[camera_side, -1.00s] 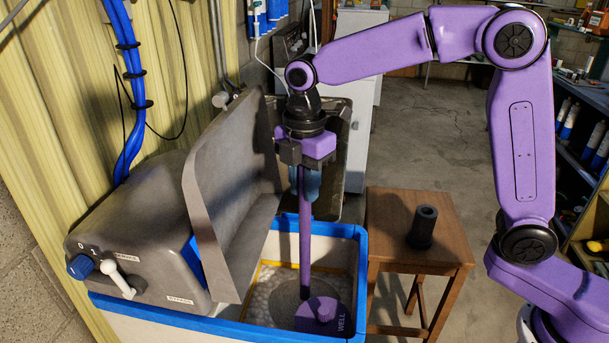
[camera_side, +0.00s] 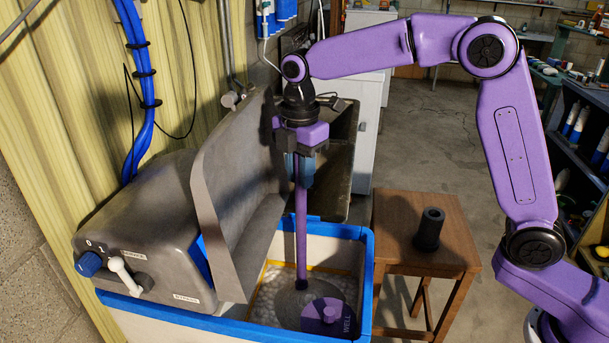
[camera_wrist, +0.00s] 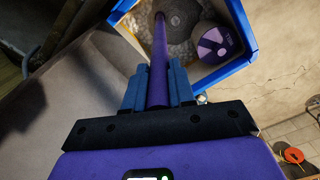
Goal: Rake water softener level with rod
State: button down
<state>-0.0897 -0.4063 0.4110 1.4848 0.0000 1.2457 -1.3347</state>
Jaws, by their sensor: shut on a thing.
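My gripper (camera_side: 301,180) is shut on a long purple rod (camera_side: 302,235), held nearly upright over the blue-rimmed tank. The rod also shows between the blue fingers in the wrist view (camera_wrist: 158,60). Its dark lower end is inside the tank, at or close to the surface of the pale, grainy water softener (camera_side: 270,290); I cannot tell whether it touches. A grey-brown round patch (camera_wrist: 180,14) lies in the softener near the rod. A purple round cap marked WELL (camera_side: 327,315) sits in the tank's near right corner. The raised lid hides part of the softener.
The tank's blue rim (camera_side: 340,230) surrounds the work area. The raised grey lid (camera_side: 235,200) stands close to the left of my gripper. A wooden stool (camera_side: 455,245) with a black cylinder (camera_side: 429,230) stands to the right. The grey control housing (camera_side: 150,230) is at left.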

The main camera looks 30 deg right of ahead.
dwell(0.3)
jog(key=s+a, duration=0.5)
jog(key=shift+s+a, duration=0.35)
dwell(0.4)
jog(key=w+d, duration=0.1)
jog(key=d, duration=0.9)
jog(key=shift+w, duration=0.25)
dwell(0.5)
jog(key=s+a, duration=0.5)
jog(key=shift+s+a, duration=0.35)
jog(key=shift+a, duration=0.05)
jog(key=shift+w, duration=0.1)
dwell(0.4)
